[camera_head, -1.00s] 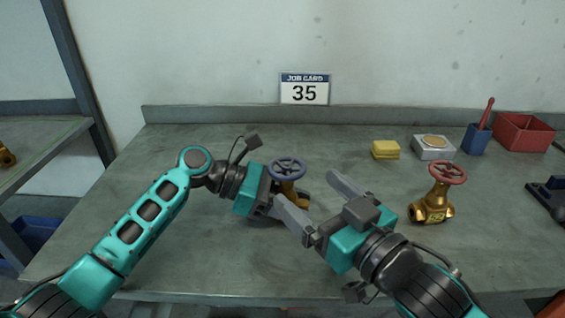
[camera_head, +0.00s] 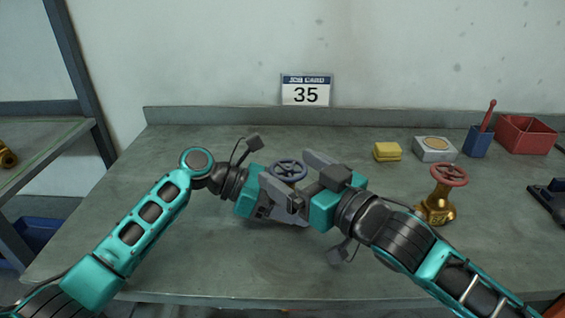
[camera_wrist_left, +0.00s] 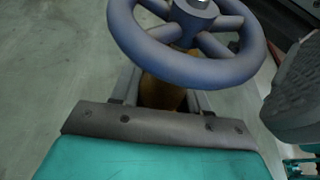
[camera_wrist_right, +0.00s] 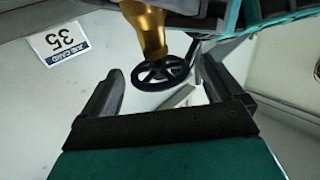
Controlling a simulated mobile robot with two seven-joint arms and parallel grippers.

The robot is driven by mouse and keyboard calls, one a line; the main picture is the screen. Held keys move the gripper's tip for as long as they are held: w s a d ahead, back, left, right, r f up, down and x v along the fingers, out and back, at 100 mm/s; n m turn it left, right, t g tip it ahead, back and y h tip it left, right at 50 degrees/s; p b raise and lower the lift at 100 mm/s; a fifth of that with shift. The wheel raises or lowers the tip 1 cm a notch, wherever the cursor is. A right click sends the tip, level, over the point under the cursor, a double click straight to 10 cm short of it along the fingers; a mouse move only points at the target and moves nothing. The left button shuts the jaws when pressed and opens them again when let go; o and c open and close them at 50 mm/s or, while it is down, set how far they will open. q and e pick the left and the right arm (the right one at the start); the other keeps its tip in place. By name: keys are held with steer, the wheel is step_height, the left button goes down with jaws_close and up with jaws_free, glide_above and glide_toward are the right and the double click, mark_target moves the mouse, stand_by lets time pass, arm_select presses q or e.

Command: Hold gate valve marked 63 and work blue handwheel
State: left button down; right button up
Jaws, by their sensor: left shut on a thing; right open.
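The valve with the blue handwheel (camera_head: 287,171) stands on the bench in the head view. Its brass body (camera_wrist_right: 148,30) shows in the right wrist view; any marking on it is hidden. My left gripper (camera_head: 283,212) is shut on the brass body below the wheel. The blue wheel (camera_wrist_left: 190,50) is above its fingers in the left wrist view. My right gripper (camera_wrist_right: 160,82) is open, with the wheel between its fingers in the right wrist view; I cannot tell if they touch it. A second brass valve with a red handwheel (camera_head: 449,174) stands to the right.
A job card reading 35 (camera_head: 306,91) is at the back wall. A yellow block (camera_head: 387,152), a grey box (camera_head: 435,149), a blue holder (camera_head: 477,141) and a red bin (camera_head: 525,134) stand at the back right.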

mark_target(282, 163)
steer(key=shift+x, duration=1.65)
steer(key=c, duration=1)
steer(key=shift+c, duration=0.2)
